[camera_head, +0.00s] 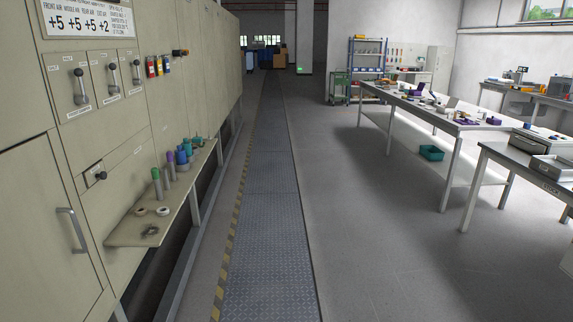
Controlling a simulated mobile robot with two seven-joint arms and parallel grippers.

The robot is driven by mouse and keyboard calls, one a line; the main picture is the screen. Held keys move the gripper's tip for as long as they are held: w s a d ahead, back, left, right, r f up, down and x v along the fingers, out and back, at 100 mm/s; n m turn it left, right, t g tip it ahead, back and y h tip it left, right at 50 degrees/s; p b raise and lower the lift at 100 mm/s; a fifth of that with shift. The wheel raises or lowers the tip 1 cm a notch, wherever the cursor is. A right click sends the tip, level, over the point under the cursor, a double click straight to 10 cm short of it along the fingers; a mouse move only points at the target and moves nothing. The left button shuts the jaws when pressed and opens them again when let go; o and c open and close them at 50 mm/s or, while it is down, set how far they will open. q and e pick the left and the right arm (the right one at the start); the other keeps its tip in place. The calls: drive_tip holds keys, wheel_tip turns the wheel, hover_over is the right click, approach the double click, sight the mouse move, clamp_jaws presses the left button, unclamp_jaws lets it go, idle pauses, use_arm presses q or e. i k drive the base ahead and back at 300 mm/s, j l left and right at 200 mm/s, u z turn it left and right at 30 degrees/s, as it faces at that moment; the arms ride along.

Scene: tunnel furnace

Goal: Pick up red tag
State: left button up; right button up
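A small red tag (151,67) hangs on the beige furnace wall at the left, above the side shelf. It is the leftmost of a short row with a yellow tag (159,66) and a blue tag (167,64) beside it. The tags are small here, and their hooks cannot be made out. Neither of my grippers is in view, and nothing is seen touching the red tag.
A narrow shelf (130,233) with several coloured-top cylinders juts from the furnace (130,130) below the tags. A metal-plated walkway (268,200) runs ahead and looks clear. Cluttered workbenches (405,99) stand at the right, with a teal bin (431,153) below.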

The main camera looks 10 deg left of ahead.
sight(149, 63)
drive_tip(key=i+u, duration=0.25)
drive_tip(key=i, duration=0.2)
drive_tip(key=i+l+u, duration=0.25)
drive_tip(key=i, duration=0.15)
drive_tip(key=i+l+u, duration=0.3)
drive_tip(key=i, duration=0.15)
drive_tip(key=i+l+u, duration=0.15)
drive_tip(key=u, duration=0.2)
drive_tip(key=i+l+u, duration=0.5)
drive_tip(key=u, duration=0.15)
